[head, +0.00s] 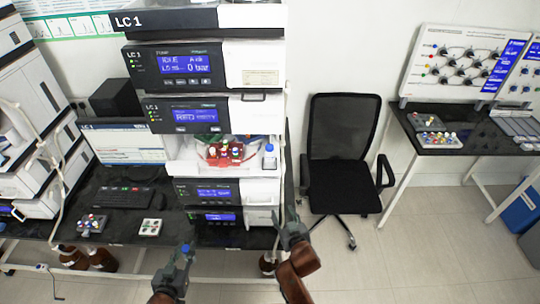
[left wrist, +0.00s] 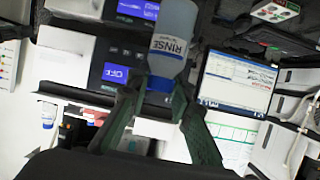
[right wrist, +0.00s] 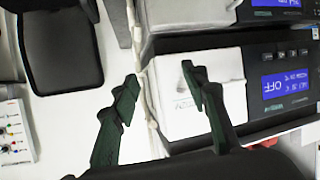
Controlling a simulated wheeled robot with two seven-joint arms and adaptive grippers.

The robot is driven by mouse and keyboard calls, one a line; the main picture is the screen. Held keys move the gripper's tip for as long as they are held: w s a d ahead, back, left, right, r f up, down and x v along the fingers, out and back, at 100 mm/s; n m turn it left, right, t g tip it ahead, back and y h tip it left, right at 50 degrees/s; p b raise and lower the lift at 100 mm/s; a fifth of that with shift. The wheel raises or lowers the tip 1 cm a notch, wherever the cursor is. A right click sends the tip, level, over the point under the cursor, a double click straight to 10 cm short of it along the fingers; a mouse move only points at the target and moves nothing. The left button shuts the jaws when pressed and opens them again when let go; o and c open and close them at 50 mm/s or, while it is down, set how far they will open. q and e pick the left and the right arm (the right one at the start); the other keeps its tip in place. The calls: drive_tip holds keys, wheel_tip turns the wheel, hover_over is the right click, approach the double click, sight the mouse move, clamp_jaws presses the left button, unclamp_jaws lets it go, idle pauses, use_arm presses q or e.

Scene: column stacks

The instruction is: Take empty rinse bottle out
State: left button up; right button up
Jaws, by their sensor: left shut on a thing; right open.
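My left gripper (left wrist: 160,92) is shut on the blue cap of the rinse bottle (left wrist: 174,38), a pale bottle with a RINSE label that appears upside down in the left wrist view. In the head view, my left gripper (head: 182,262) is low in front of the bench, with the blue cap (head: 186,248) between its fingers; the bottle's body is mostly hidden there. My right gripper (head: 290,228) is open and empty, in front of the lower right side of the LC 1 stack. Its spread fingers also show in the right wrist view (right wrist: 160,74).
Another blue-capped bottle (head: 269,158) stands at the right of the stack's open middle section, beside a red vial rack (head: 226,153). A keyboard (head: 122,197) and small vial trays (head: 151,228) lie on the dark bench. A black chair (head: 343,150) stands right of the stack.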

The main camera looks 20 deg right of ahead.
sight(270, 150)
use_arm(q)
drive_tip(key=shift+s+d+f+m+h+p, duration=0.3)
drive_tip(key=shift+s+d+f+h+p, duration=0.1)
drive_tip(key=shift+d+p, duration=0.15)
use_arm(e)
wheel_tip(270, 150, up, 24)
drive_tip(key=a+m+t, duration=0.1)
drive_tip(key=a+t, duration=0.1)
drive_tip(key=t, duration=0.3)
use_arm(q)
drive_tip(key=shift+r+p, duration=0.75)
use_arm(e)
drive_tip(key=w, duration=0.7)
drive_tip(key=shift+f, duration=0.1)
use_arm(q)
drive_tip(key=shift+r, duration=0.1)
use_arm(e)
drive_tip(key=shift+w, duration=0.25)
use_arm(q)
drive_tip(key=shift+r+p, duration=0.7)
drive_tip(key=shift+p, duration=0.15)
use_arm(e)
drive_tip(key=w, duration=0.4)
drive_tip(key=shift+w+r, duration=0.4)
drive_tip(key=shift+c, duration=0.3)
drive_tip(key=c, duration=0.9)
